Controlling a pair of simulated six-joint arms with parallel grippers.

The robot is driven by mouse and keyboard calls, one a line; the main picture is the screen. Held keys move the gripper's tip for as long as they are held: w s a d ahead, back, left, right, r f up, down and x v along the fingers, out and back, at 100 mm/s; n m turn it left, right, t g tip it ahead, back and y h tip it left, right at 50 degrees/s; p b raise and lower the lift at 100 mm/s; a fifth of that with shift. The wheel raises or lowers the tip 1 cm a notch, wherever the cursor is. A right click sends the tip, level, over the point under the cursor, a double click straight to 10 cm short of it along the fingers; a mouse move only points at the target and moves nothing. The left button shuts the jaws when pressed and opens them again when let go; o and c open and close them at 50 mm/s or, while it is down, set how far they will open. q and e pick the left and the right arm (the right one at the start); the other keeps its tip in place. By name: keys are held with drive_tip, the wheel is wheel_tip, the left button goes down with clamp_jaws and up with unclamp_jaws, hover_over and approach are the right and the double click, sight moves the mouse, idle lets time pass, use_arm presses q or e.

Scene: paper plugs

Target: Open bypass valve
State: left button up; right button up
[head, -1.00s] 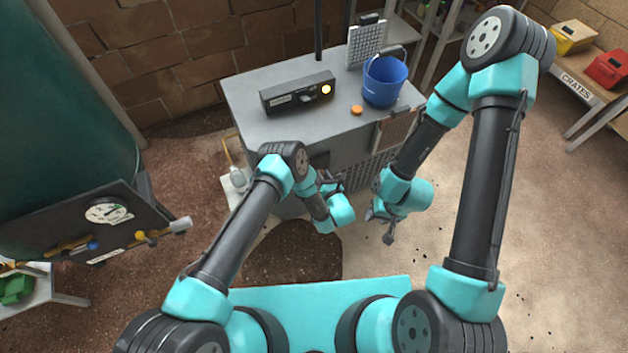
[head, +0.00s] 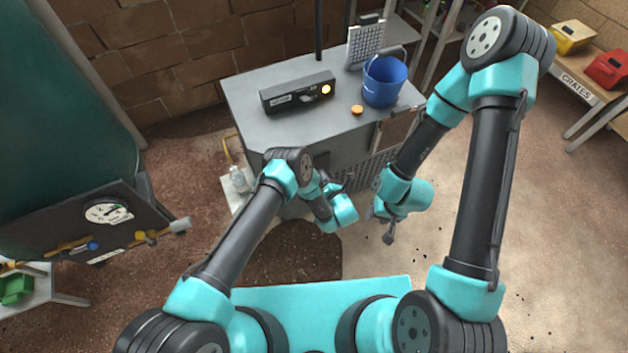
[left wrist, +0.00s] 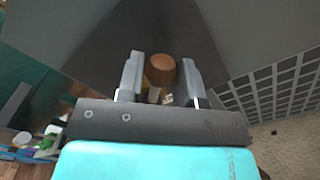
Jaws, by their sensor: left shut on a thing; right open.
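My left gripper (head: 334,184) is low at the front of the grey cabinet. In the left wrist view my left gripper (left wrist: 160,80) has its two fingers on either side of a brown-orange rounded knob (left wrist: 160,66) and is shut on it. Below the knob a pale stem shows in part. I cannot tell whether this knob is the bypass valve's handle. My right gripper (head: 380,225) is open and empty, hanging over the floor in front of the cabinet's right part.
The grey cabinet (head: 255,90) carries a black box (head: 297,92) with a lit lamp, an orange cap (head: 357,109) and a blue bucket (head: 382,84). A gauge panel (head: 150,215) with yellow-handled fittings is at the left.

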use_arm(q)
drive_tip(key=shift+w+d+f+m, duration=0.1)
drive_tip(key=shift+d+f+m, duration=0.2)
drive_tip(key=shift+m, duration=0.45)
drive_tip(key=shift+w+d+f+m, duration=0.1)
drive_tip(key=shift+f+m, duration=0.3)
drive_tip(key=shift+m, duration=0.35)
drive_tip(key=shift+d+f+m, duration=0.1)
drive_tip(key=shift+f+m, duration=0.15)
drive_tip(key=shift+m, duration=0.25)
drive_tip(key=shift+d+f+m, duration=0.2)
drive_tip(key=shift+f+m, duration=0.3)
drive_tip(key=shift+m, duration=0.5)
drive_tip(key=shift+w+f+m, duration=0.1)
drive_tip(key=shift+f+m, duration=0.6)
drive_tip(key=shift+m, duration=0.5)
drive_tip(key=o, duration=0.7)
drive_tip(key=shift+o, duration=0.2)
drive_tip(key=shift+d, duration=0.1)
